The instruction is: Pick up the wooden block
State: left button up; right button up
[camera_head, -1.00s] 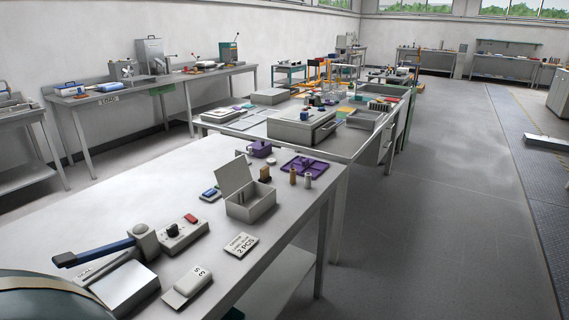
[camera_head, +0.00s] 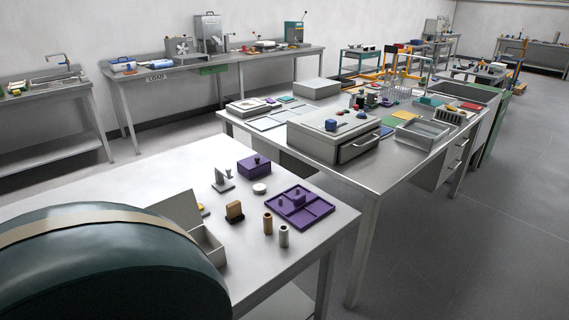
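A small light-brown block, which looks like the wooden block (camera_head: 235,208), stands upright on a dark base on the near table (camera_head: 320,222). It is right of the open grey box (camera_head: 207,246) and left of a tan cylinder (camera_head: 268,222). Neither of my grippers is in view. Nothing touches the block from above.
A silver cylinder (camera_head: 284,236) and a purple divided tray (camera_head: 313,218) stand right of the block. A purple box (camera_head: 254,167), a white disc (camera_head: 260,188) and a small metal stand (camera_head: 222,180) are behind it. A large dark green rounded shape hides the near left table.

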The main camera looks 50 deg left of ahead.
aim_at(234, 209)
jog(key=i, duration=1.65)
jog(key=i+u, duration=0.2)
jog(key=u, duration=0.25)
jog(key=i+l+u, duration=0.1)
jog(key=u, duration=0.3)
jog(key=i+l+u, duration=0.15)
jog(key=u, duration=0.3)
jog(key=i+u, duration=0.1)
jog(key=u, duration=1.65)
